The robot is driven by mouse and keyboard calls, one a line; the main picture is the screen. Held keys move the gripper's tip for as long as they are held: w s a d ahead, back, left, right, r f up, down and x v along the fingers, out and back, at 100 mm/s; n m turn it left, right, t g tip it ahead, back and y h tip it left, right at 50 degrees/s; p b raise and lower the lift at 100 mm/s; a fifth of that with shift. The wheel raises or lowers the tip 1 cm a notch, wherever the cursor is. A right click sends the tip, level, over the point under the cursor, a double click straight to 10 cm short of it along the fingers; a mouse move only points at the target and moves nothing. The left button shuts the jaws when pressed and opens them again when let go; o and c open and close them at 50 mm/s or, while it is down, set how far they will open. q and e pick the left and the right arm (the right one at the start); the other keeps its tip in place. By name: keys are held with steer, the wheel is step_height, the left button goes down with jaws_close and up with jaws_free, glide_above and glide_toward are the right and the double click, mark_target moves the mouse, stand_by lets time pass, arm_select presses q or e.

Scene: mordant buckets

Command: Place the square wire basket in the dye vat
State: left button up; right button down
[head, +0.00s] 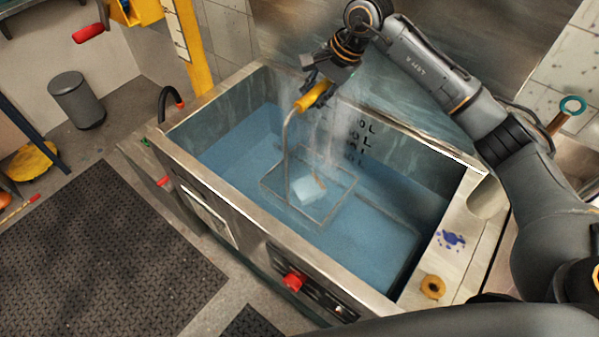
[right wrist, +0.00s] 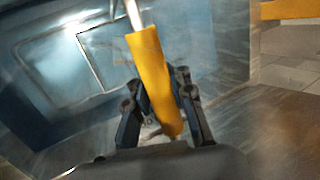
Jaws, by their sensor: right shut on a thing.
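The dye vat (head: 182,157) is a steel tank holding blue liquid, in the middle of the head view. The square wire basket (head: 325,222) is inside the vat's walls, at or in the blue liquid, with a pale block (head: 311,192) in it. Its long rod rises to a yellow handle (head: 312,96). My right gripper (head: 318,84) is shut on this handle above the vat's back part. The right wrist view shows the yellow handle (right wrist: 152,80) between the fingers (right wrist: 160,108). The basket's exact depth is hard to tell through haze. My left gripper is not in view.
Steam rises over the vat. A black hooked pipe (head: 168,100) stands at its left corner. A brass ring (head: 432,287) and a blue stain lie on the right ledge. Red knobs (head: 294,281) stick out in front. A grey bin (head: 76,100) and dark mat (head: 95,265) are on the floor at left.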

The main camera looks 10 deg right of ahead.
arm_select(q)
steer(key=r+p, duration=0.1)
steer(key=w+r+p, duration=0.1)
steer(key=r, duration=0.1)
arm_select(e)
step_height(320, 180, down, 8)
steer(key=shift+f, duration=0.15)
